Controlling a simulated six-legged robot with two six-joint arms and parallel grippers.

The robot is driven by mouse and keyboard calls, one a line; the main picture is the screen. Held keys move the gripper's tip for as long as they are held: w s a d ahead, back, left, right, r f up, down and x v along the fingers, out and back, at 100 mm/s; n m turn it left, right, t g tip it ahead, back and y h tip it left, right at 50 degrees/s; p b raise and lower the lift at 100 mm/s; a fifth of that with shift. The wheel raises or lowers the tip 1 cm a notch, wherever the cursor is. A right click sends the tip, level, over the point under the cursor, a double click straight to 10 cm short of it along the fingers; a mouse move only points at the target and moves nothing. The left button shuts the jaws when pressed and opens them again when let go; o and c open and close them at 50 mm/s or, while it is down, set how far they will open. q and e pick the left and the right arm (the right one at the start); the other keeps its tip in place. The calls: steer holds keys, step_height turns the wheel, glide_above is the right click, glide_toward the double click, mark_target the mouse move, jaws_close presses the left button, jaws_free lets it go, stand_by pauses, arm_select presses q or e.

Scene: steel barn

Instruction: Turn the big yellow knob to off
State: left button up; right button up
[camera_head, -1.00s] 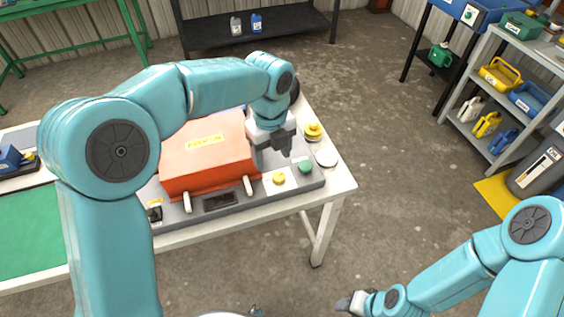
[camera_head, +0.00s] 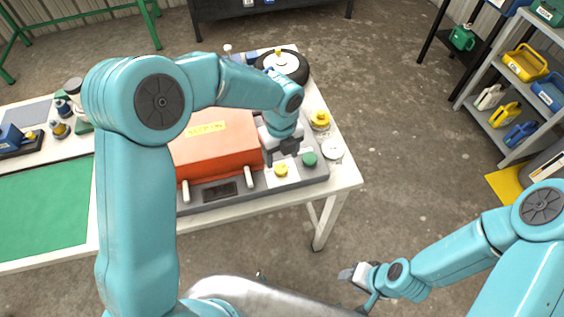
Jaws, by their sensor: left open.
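A grey machine base (camera_head: 225,201) with an orange-red lid (camera_head: 215,154) stands on the white table. On its front right are a round yellow knob (camera_head: 281,170) on a pale plate and a round green knob (camera_head: 309,159). A larger yellow round piece (camera_head: 320,121) sits behind them, near the table's right edge. My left gripper (camera_head: 283,157) is open, pointing down just behind and above the front yellow knob, apart from it as far as I can see. My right gripper (camera_head: 352,276) is low at the front, away from the table; its jaws are too small to judge.
A white disc (camera_head: 332,148) lies right of the green knob. A black wheel (camera_head: 286,67) lies behind the machine. A green mat (camera_head: 45,208) and small tools are at the left. A grey shelf (camera_head: 490,120) with bins stands at the right. The floor between is clear.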

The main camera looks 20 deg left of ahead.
mark_target(281, 169)
arm_select(q)
step_height(281, 169, down, 6)
steer(key=shift+s+a+r, duration=0.1)
steer(key=shift+r, duration=0.1)
steer(key=shift+w+f, duration=0.2)
steer(key=shift+f, duration=0.15)
steer(key=shift+s, duration=0.1)
steer(key=c, duration=1)
